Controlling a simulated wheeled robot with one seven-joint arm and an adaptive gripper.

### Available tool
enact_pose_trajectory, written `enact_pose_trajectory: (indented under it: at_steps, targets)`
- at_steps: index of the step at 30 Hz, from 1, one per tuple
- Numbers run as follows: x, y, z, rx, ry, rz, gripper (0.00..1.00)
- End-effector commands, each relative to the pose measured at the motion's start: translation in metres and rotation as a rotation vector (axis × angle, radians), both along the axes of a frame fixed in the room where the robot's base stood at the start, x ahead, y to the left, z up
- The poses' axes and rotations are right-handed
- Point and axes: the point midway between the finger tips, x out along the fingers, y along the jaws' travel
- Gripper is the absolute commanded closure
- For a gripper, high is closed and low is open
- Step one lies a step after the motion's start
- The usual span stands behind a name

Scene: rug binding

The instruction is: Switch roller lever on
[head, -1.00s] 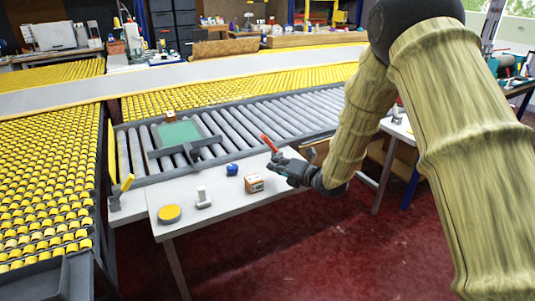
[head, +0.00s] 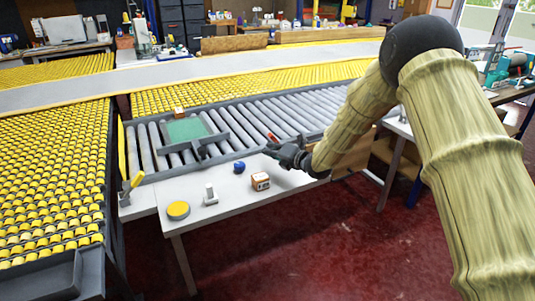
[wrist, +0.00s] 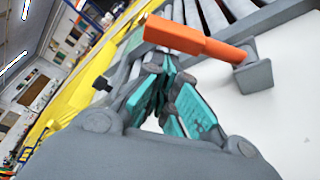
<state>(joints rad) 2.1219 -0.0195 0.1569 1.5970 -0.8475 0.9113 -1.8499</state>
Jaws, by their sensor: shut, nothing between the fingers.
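A lever with an orange-red handle (head: 272,138) stands at the back edge of the white table, beside the grey rollers. In the wrist view its orange handle (wrist: 190,37) slants across the top, and its grey base (wrist: 254,76) is at the right on the white surface. My gripper (head: 272,149) is at the handle in the head view and hides part of it. In the wrist view my gripper (wrist: 156,62) has its teal-padded fingers shut and empty, with the tips just below the handle's free end. I cannot tell whether they touch it.
The white table (head: 232,205) holds a yellow disc (head: 178,210), a grey-white upright part (head: 210,195), a blue object (head: 239,167) and a small box (head: 261,181). A yellow-handled lever (head: 134,183) stands at the left. A green panel (head: 186,130) lies on the rollers.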

Motion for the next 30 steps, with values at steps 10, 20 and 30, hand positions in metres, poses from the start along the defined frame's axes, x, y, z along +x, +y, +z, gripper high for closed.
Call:
enact_pose_trajectory:
  at_steps: [10,20,30]
  targets:
    - [0.002,-0.004,0.003,0.000,0.000,0.000,1.00]
    - [0.003,-0.008,0.005,0.018,0.009,-0.003,1.00]
    - [0.005,-0.020,0.010,0.082,0.043,-0.011,1.00]
